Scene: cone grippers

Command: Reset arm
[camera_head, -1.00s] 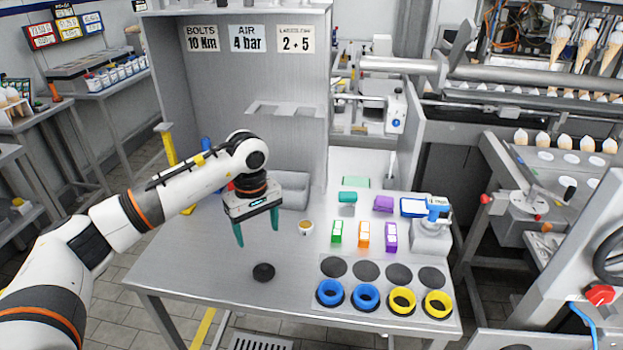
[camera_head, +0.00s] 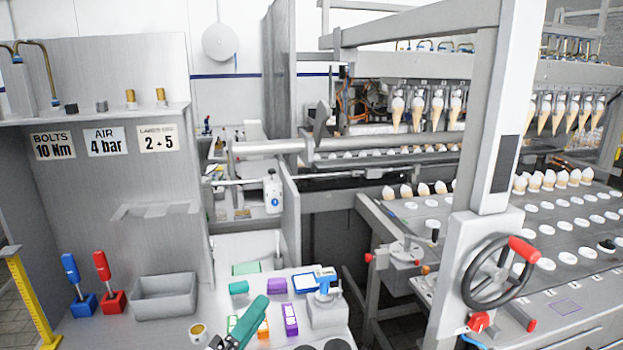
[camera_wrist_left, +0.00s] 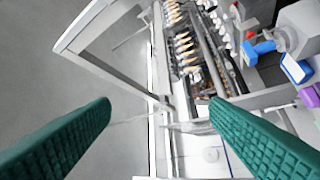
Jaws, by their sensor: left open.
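My left gripper (camera_head: 246,318) shows at the bottom of the head view, with a green finger in front of the coloured boxes on the bench. Most of its body and the arm are out of that view. In the left wrist view my left gripper (camera_wrist_left: 160,108) has its two green ridged fingers wide apart with nothing between them. My right gripper is not in view.
The bench holds a grey bin (camera_head: 165,297), a blue-handled tool (camera_head: 71,270), a red-handled tool (camera_head: 103,268), a small cup (camera_head: 198,333) and a purple box (camera_head: 290,320). A cone machine with a handwheel (camera_head: 497,275) stands at right.

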